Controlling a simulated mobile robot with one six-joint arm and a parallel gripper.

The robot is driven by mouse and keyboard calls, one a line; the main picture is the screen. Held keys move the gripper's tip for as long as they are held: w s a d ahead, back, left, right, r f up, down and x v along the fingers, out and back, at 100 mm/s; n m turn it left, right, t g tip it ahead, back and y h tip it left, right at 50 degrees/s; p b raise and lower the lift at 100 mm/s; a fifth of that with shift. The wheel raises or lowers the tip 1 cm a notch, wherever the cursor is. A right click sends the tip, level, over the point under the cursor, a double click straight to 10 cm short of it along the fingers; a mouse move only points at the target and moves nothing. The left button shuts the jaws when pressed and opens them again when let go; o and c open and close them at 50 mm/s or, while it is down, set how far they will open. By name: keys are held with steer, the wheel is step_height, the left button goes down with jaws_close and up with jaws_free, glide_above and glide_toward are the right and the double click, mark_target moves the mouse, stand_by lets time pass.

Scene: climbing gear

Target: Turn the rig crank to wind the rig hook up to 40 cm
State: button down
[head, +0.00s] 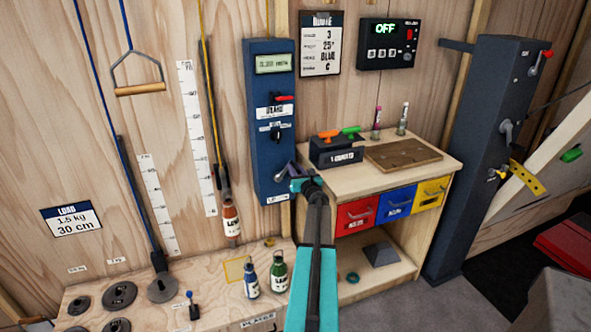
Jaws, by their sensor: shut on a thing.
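My gripper (298,183), teal and dark, reaches the lower right of a blue wall box (262,150). It is shut at a small purple-grey handle (283,173), which looks like the rig crank; the jaws and arm hide part of it. Left of the box a yellow-and-black rope (208,100) hangs along the wall. Its dark lower end (223,182), seemingly the rig hook, carries an orange-brown bottle (231,218), upright above the bench. A white height scale (196,140) stands left of this rope; its numbers are too small to read surely.
A blue rope with a weight hanger (162,287) hangs further left. Blue (250,278) and green (277,273) bottles stand below the box. A wooden cabinet (440,160) with coloured drawers is close right of my gripper. A dark column (480,150) stands beyond.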

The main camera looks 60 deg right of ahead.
steer(key=shift+s+d+f+b, duration=0.15)
steer(key=shift+f+b, duration=0.05)
steer(key=shift+b, duration=0.3)
steer(key=shift+s+d+f+b, duration=0.2)
steer(key=shift+f+b, duration=0.05)
steer(key=shift+b, duration=0.35)
steer(key=c, duration=1.6)
jaws_free()
steer(key=shift+a, duration=0.1)
steer(key=shift+b+v, duration=0.45)
steer(key=shift+v, duration=1.6)
steer(key=shift+b+v, duration=0.9)
steer(key=shift+v, duration=3.85)
steer(key=shift+w+r, duration=0.1)
